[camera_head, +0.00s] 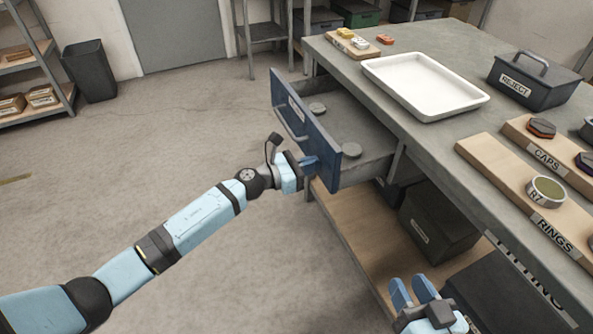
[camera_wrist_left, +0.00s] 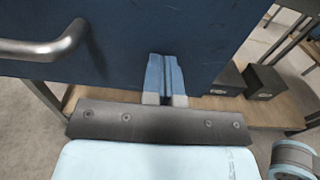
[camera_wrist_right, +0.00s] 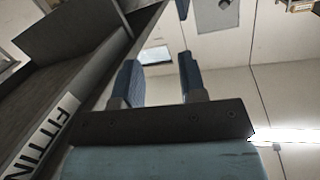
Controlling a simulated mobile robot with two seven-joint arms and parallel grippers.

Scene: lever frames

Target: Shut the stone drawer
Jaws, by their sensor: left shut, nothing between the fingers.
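The drawer (camera_head: 304,128) stands pulled out from the left side of the grey workbench. Its blue front has a grey bar handle (camera_head: 290,124) and a label that is too small to read. In the left wrist view the fingers (camera_wrist_left: 165,75) lie against or just before the blue panel, beside the handle (camera_wrist_left: 45,45). My right gripper (camera_head: 414,291) is open and empty, low beside the bench.
On the bench (camera_head: 440,140) stand a white tray (camera_head: 424,85), a REJECT box (camera_head: 535,80), and wooden boards marked CAPS and RINGS (camera_head: 500,185). Dark bins (camera_head: 437,222) sit on the shelf below. The floor left of the drawer is clear.

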